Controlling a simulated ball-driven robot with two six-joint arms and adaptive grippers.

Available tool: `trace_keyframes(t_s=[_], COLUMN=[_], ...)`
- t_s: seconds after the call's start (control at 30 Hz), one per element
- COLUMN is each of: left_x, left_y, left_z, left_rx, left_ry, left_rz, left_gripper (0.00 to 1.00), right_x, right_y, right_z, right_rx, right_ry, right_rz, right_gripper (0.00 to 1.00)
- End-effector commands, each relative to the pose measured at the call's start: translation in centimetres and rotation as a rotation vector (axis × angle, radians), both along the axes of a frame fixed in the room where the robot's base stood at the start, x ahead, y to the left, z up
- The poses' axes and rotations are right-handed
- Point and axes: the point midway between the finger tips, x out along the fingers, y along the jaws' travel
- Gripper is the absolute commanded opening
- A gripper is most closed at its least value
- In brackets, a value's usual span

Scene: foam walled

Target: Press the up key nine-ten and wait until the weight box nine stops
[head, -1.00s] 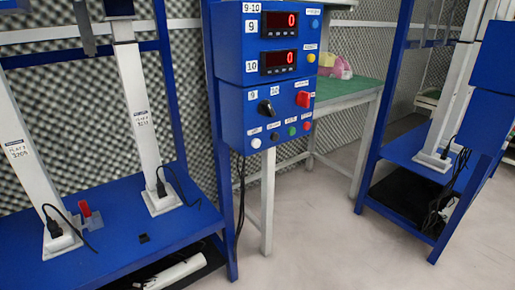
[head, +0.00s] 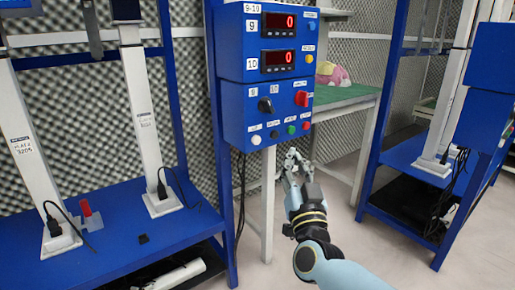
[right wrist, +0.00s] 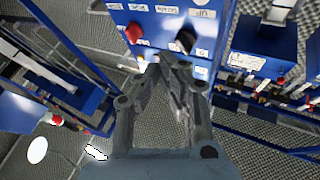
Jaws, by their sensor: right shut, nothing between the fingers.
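The blue control box (head: 262,75) marked 9-10 stands at centre, with two red displays, 9 (head: 279,22) and 10 (head: 278,60), both reading 0. Along its lower edge are a white button (head: 256,140), a black one, a green one and a red one. An upside-down UP label (right wrist: 202,13) shows in the right wrist view and appears to belong to the white button. My right gripper (head: 291,160) is shut and empty, below and in front of the box, apart from the buttons. It also shows in the right wrist view (right wrist: 165,66). My left gripper is out of view.
A black knob (head: 265,105) and a red knob (head: 301,98) sit above the button row. White posts stand on the blue rack (head: 110,215) at left. Another blue rack (head: 405,150) is at right, and a green table (head: 345,95) behind. Open floor lies between.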

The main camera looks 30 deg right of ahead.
Motion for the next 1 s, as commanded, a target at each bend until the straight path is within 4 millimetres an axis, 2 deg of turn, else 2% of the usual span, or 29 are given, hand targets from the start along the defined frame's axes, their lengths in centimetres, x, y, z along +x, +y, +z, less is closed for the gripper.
trace_keyframes(t_s=[0.13,0.57,0.7,1.0], left_x=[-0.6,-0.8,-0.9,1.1], left_y=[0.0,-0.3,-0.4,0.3], left_z=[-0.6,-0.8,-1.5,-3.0], left_rx=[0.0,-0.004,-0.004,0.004], left_ry=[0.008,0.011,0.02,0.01], left_rz=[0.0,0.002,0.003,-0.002], left_gripper=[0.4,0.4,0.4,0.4], right_x=[0.9,1.5,2.8,7.0], right_y=[0.0,0.1,0.2,0.5], right_z=[0.7,0.7,0.5,0.4], right_rx=[-0.002,-0.001,-0.002,-0.002], right_ry=[-0.027,-0.028,-0.027,-0.026], right_rz=[0.001,0.002,0.002,0.002], right_gripper=[0.0,0.0,0.0,0.0])
